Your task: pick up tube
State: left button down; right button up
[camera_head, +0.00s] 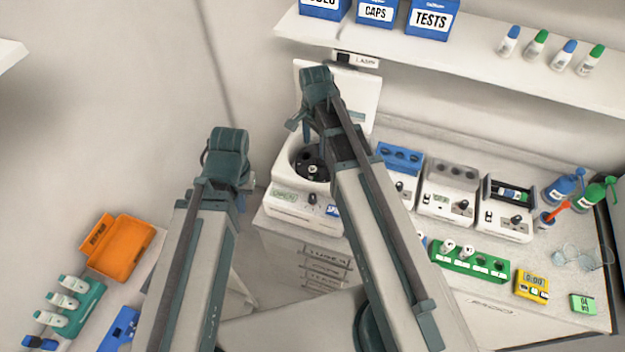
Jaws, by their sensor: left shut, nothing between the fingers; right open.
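White-capped tubes (448,246) stand in a green rack (470,262) on the right bench. Several white-and-green tubes or bottles (68,284) stand in a teal rack (80,308) at the lower left. A centrifuge (300,190) stands open at the centre, with a small pale item visible in its dark rotor (313,169). My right gripper (306,112) is open, above the centrifuge and in front of its raised lid. My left gripper (226,160) is shut and empty, left of the centrifuge. My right arm hides part of the bench and centrifuge.
A shelf (470,60) with blue boxes (432,20) and bottles runs above. Several small machines (448,190) line the bench right of my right arm. An orange bin (120,250) is at the left. A yellow timer (531,286) and glassware (585,257) stand at the right.

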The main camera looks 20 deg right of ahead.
aim_at(313, 169)
notch_tip(313, 169, down, 7)
jog(key=b, duration=0.6)
jog(key=f+b, duration=0.5)
jog(key=shift+a+f, duration=0.2)
jog(key=shift+a, duration=0.1)
jog(key=shift+r, duration=0.1)
jog(key=shift+s, duration=0.1)
grip_shut()
